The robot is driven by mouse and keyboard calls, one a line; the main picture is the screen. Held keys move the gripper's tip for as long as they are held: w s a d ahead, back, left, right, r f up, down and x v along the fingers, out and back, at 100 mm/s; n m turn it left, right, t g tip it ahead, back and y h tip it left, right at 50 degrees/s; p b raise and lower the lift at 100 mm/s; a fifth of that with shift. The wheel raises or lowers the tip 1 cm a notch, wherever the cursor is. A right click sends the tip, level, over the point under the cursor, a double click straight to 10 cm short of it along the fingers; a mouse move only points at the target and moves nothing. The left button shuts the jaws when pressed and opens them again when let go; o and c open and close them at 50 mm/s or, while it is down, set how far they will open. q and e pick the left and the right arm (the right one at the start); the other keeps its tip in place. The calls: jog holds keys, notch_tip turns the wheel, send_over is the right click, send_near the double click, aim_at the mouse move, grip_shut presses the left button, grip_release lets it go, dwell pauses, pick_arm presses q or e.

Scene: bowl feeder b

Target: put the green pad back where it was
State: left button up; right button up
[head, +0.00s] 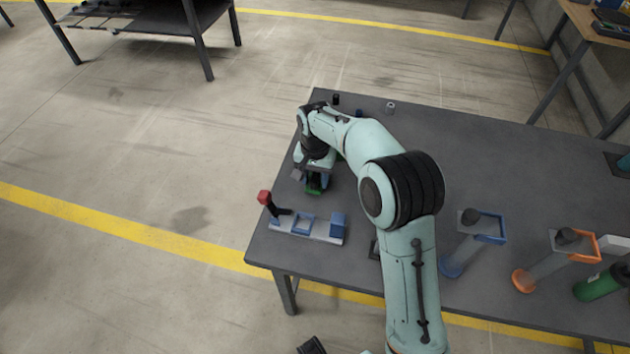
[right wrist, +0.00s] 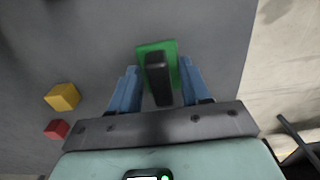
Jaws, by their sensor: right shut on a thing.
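The green pad (right wrist: 145,50) has a black upright handle (right wrist: 157,75) and shows between the fingers of my right gripper (right wrist: 160,88) in the right wrist view. The gripper is shut on this handle. In the head view my right gripper (head: 315,178) is near the table's left edge, with a bit of the green pad (head: 313,191) showing under it. My arm hides much of the area around it. I cannot tell whether the pad touches the table. My left gripper is not clearly in view.
A grey fixture (head: 318,237) with blue parts and a red-knobbed lever (head: 265,197) stands close in front. A yellow cube (right wrist: 62,97) and a red cube (right wrist: 57,129) lie nearby. Blue (head: 467,243) and orange (head: 548,264) stands are to the right on the dark table (head: 500,160).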

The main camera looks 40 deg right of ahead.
aim_at(315, 176)
jog(key=shift+f, duration=0.8)
jog(key=shift+f, duration=0.15)
jog(key=o, duration=1)
notch_tip(315, 176, up, 12)
jog(key=shift+r+p, duration=0.2)
jog(key=shift+p, duration=0.75)
